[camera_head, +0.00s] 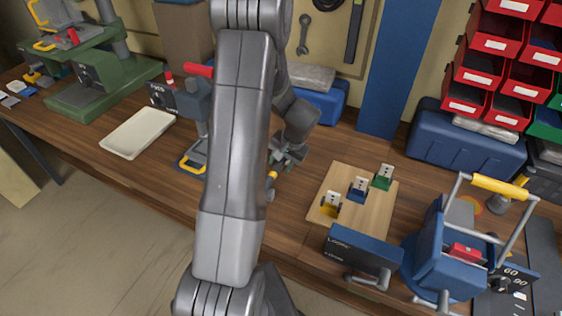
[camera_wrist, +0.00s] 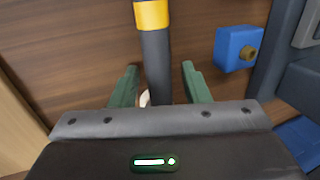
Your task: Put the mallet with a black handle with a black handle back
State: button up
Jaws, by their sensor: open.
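A black handle with a yellow band (camera_wrist: 152,15), which looks like the mallet's, runs up the middle of the wrist view. Its lower end passes between the fingers, and no mallet head can be made out. In the head view a small yellow piece (camera_head: 272,175), likely the same band, shows beside my arm, which hides much around it. My gripper (camera_wrist: 158,84) is open, with one green finger on each side of the handle and gaps visible. In the head view my gripper (camera_head: 285,160) is low over the wooden bench.
A wooden board (camera_head: 345,187) with yellow, blue and green socket boxes lies to the right. A dark blue box (camera_head: 362,250) and blue toolbox (camera_head: 430,255) stand nearby. A white tray (camera_head: 138,132) is left. A blue block with a brass knob (camera_wrist: 235,48) is close to my gripper.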

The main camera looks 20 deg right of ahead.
jog(key=shift+d+r, duration=0.2)
jog(key=shift+r, duration=0.3)
jog(key=b+v, duration=0.1)
jog(key=v, duration=1)
jog(key=shift+s, duration=0.15)
jog(key=shift+a, duration=0.1)
